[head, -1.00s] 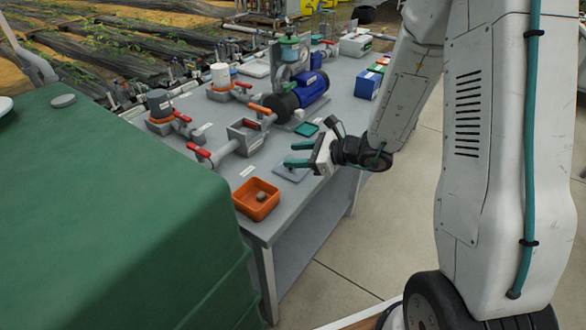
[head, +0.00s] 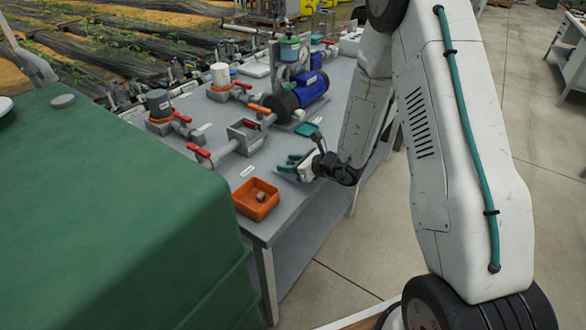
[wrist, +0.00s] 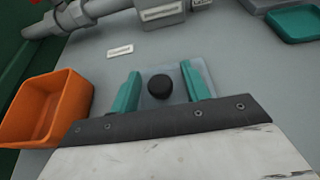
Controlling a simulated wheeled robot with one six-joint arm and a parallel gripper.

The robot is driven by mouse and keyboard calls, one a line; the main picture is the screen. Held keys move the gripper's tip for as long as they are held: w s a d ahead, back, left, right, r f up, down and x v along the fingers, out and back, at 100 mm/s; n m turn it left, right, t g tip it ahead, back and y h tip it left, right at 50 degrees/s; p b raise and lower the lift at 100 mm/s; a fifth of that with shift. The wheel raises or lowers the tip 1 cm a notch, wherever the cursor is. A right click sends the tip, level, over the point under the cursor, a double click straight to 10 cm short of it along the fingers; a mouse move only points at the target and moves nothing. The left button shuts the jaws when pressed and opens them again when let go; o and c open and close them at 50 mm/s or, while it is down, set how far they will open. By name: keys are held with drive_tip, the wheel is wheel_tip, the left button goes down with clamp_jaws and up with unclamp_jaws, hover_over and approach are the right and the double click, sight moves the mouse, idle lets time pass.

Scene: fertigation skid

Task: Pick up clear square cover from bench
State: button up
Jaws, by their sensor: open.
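The clear square cover (wrist: 177,78) lies flat on the grey bench, a pale see-through plate with a round black knob (wrist: 159,84) on it. My gripper (wrist: 160,70) is open, its two teal fingers on either side of the knob, the right one overlapping the plate. No finger visibly touches the knob. In the head view my gripper (head: 289,163) is low over the bench and hides most of the cover. How far the fingertips are above the bench is hard to tell.
An orange tray (head: 246,206) with a small grey piece in it stands to the left, near the bench's front edge. Grey pipework with red handles (head: 198,151) and a blue pump (head: 300,94) stand behind. A teal tray (wrist: 297,22) is at the far right.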

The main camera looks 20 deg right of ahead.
clamp_jaws()
